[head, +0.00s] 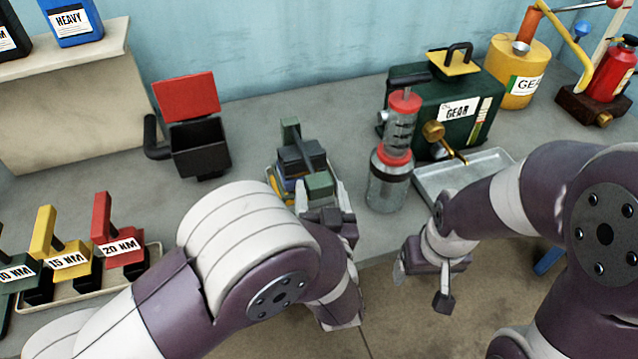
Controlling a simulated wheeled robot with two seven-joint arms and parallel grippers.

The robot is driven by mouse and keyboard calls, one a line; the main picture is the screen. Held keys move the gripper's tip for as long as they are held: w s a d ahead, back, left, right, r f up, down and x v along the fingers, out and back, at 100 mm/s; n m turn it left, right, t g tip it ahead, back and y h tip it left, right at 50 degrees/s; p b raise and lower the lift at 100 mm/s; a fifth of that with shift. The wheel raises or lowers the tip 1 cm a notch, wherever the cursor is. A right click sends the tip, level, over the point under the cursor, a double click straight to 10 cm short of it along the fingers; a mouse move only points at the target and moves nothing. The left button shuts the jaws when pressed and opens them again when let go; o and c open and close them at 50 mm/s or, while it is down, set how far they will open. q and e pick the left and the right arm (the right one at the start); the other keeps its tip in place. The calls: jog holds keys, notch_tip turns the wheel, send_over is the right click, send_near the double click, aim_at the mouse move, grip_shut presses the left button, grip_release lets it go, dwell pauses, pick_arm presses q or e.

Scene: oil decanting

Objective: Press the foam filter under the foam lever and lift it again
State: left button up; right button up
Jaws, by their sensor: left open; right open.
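A small assembly stands near the table's front edge in the middle. It has a green upright handle (290,132), a dark grey block (301,156), a green block (319,185) and some blue and yellow parts low at its left. I cannot tell for sure which part is the foam filter and which the foam lever. My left gripper (322,200) is open at the near side of this assembly, its fingers around or beside the green block; contact cannot be told. My arm hides the assembly's lower front. My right gripper (423,284) is open and empty, past the table's front edge.
A clear pump cylinder (388,190) with red bands stands just right of the assembly, before a green GEAR can (470,100) and metal tray (487,165). A black bin (201,150) with red lid stands behind left.

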aim_at(307, 165)
pick_arm(q)
jog(key=shift+w+a, duration=0.15)
jog(key=shift+w, duration=1.1)
